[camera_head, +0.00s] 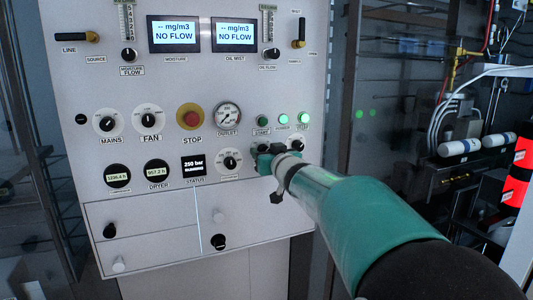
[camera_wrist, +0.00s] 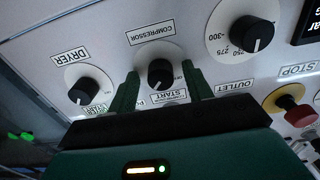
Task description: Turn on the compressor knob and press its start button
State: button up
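The compressor knob (camera_wrist: 160,73) is a black knob on a white round plate, under a COMPRESSOR label in the wrist view. My gripper (camera_wrist: 158,84) is open, with one green finger on each side of this knob. Small gaps seem to show between knob and fingers; I cannot tell whether either touches. In the head view my gripper (camera_head: 267,157) is at the panel's right side and largely hides the knob. The green start button (camera_head: 262,121) sits just above, over a START label. In the wrist view a START label shows below the knob, and my gripper hides the button.
The dryer knob (camera_wrist: 82,90) is close to one finger. A gauge-like dial knob (camera_wrist: 250,36) is on the other side. The red stop button (camera_head: 191,117) sticks out on a yellow base.

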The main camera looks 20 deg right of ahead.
jog(key=s, duration=1.3)
jog(key=shift+s, duration=0.4)
jog(key=s+a+f+g, duration=0.6)
jog(key=s+f, duration=0.4)
jog(key=s, duration=0.2)
jog(key=s+a+f+g, duration=0.6)
jog(key=s+a+f, duration=0.2)
jog(key=s+f, duration=0.2)
jog(key=shift+s+f, duration=0.15)
jog(key=shift+s, duration=0.95)
jog(key=shift+d, duration=0.1)
grip_shut()
